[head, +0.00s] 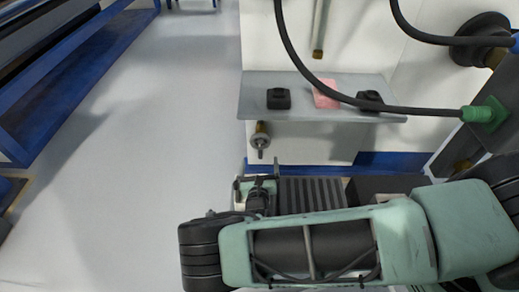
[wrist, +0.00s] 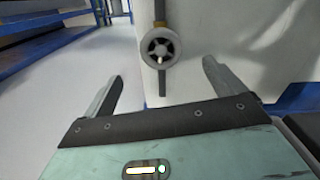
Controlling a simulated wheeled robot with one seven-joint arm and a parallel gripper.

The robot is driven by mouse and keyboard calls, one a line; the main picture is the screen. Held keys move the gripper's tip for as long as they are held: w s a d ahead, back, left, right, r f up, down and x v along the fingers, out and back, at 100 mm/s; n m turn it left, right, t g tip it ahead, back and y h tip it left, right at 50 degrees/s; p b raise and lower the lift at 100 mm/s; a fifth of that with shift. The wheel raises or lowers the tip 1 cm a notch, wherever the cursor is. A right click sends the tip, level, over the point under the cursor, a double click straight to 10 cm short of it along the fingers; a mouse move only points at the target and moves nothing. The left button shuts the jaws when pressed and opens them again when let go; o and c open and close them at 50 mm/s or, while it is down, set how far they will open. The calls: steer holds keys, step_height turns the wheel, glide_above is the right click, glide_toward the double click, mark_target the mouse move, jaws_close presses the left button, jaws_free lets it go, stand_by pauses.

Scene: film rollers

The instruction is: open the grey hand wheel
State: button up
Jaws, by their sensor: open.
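The grey hand wheel (wrist: 160,47) is a small round spoked wheel in the wrist view, on a brass and grey rod against a white cabinet side. In the head view a small round fitting on a brass stem (head: 260,138), below the grey shelf, looks like the same wheel. My gripper (wrist: 163,80) is open in the wrist view, its two fingers spread to the left and right, with the wheel beyond and between their tips. Nothing is between the fingers. In the head view my gripper (head: 258,182) is partly hidden by my own arm.
A grey shelf (head: 325,112) juts from the white cabinet above the wheel, holding black items (head: 278,98) and a pink block (head: 326,95). A blue-framed machine (head: 70,80) stands at the left. Pale floor (head: 150,130) between them is clear.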

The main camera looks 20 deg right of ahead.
steer(key=shift+v, duration=2.1)
steer(key=s+r+m+g+y, duration=0.2)
steer(key=s+r+m+g, duration=0.4)
steer(key=s+r+m, duration=0.5)
steer(key=s+r+m+g+y, duration=0.2)
steer(key=s+r+m+g, duration=0.4)
steer(key=r, duration=0.8)
steer(key=s+r+m+g+y, duration=0.2)
steer(key=s+r+m+g, duration=0.3)
steer(key=s+r+m, duration=0.65)
step_height(320, 180, up, 29)
steer(key=w+n+p, duration=0.1)
steer(key=w+p, duration=0.1)
steer(key=p, duration=2.5)
steer(key=shift+w+a+f+p, duration=0.25)
steer(key=shift+a+p, duration=0.1)
steer(key=shift+a, duration=0.1)
steer(key=shift+n, duration=0.25)
